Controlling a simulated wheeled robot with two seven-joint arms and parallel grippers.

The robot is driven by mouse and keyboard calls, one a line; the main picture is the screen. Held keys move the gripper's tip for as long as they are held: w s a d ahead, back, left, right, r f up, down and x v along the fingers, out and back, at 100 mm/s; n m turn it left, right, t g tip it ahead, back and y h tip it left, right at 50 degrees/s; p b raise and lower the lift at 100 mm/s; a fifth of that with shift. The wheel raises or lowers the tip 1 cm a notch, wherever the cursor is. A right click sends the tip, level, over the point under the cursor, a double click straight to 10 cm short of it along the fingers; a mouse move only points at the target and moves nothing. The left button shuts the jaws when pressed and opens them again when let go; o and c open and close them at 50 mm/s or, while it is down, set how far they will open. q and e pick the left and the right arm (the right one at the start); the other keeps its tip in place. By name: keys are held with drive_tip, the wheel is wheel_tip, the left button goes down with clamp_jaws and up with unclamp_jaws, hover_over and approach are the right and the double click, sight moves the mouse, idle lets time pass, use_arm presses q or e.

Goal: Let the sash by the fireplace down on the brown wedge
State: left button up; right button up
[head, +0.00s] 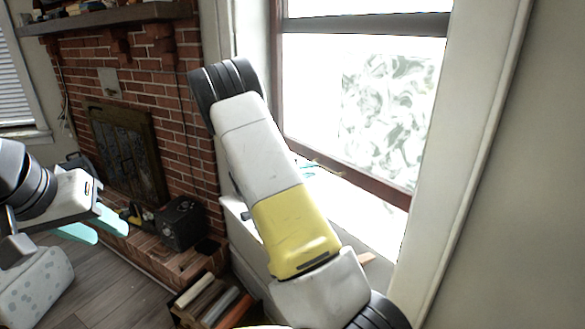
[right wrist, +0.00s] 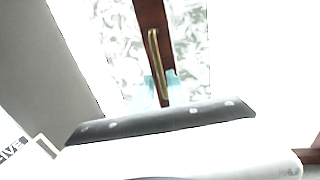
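The window sash (head: 350,176) is raised, with its dark brown bottom rail above a bright gap over the sill. In the right wrist view the rail (right wrist: 148,12) carries a long brass handle (right wrist: 153,60). My right gripper (right wrist: 160,85) has teal fingertips on both sides of the handle's near end; whether they grip it I cannot tell. In the head view that gripper is mostly hidden behind my right arm. A small brown piece (head: 367,258) on the sill, perhaps the wedge, shows beside my arm. My left gripper (head: 95,228) is open and empty, left of the fireplace front.
The brick fireplace (head: 180,110) with its dark screen (head: 130,150) stands at the left, a mantel (head: 100,18) above. A black box (head: 180,222) sits on the hearth. White window trim (head: 470,130) bounds the right.

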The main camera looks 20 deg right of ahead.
sight(324, 169)
drive_tip(key=x, duration=0.7)
clamp_jaws()
idle(1.3)
